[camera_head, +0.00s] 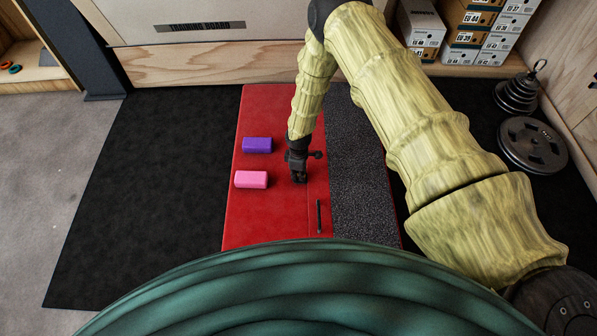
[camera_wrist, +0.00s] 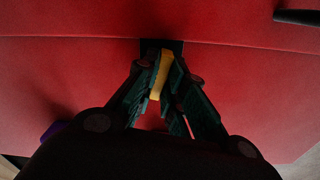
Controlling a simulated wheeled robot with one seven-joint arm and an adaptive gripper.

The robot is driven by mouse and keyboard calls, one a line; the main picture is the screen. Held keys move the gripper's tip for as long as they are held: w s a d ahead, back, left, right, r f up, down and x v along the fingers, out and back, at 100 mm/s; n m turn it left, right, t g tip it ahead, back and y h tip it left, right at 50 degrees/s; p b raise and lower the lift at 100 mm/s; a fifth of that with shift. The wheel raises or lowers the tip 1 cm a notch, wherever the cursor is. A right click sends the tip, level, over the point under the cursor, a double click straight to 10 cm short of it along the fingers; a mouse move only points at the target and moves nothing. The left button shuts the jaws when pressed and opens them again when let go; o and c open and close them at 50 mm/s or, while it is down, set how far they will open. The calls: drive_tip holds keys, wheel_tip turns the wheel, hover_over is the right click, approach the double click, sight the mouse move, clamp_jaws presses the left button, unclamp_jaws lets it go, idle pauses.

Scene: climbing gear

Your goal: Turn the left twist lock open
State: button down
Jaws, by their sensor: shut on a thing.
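In the wrist view, a narrow yellow piece (camera_wrist: 161,74), which looks like the twist lock's tab, stands between my gripper's fingers. It rises from a small dark plate (camera_wrist: 174,44) on the red pad, at the seam. My gripper (camera_wrist: 160,95) is shut on this yellow piece. In the head view, my gripper (camera_head: 299,178) points down at the red pad (camera_head: 275,215), near its right part. The lock is hidden there behind the gripper. I cannot tell how far the tab is turned.
A purple block (camera_head: 257,145) and a pink block (camera_head: 251,180) lie on the pad left of my gripper. A thin black bar (camera_head: 319,216) lies nearer, right of the gripper. A speckled grey strip (camera_head: 358,175) adjoins the pad. Weight plates (camera_head: 532,145) lie far right.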

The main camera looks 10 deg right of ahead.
drive_tip(key=shift+n+p, duration=0.3)
drive_tip(key=shift+n, duration=0.9)
drive_tip(key=c, duration=1.5)
unclamp_jaws()
wheel_tip(320, 180, up, 12)
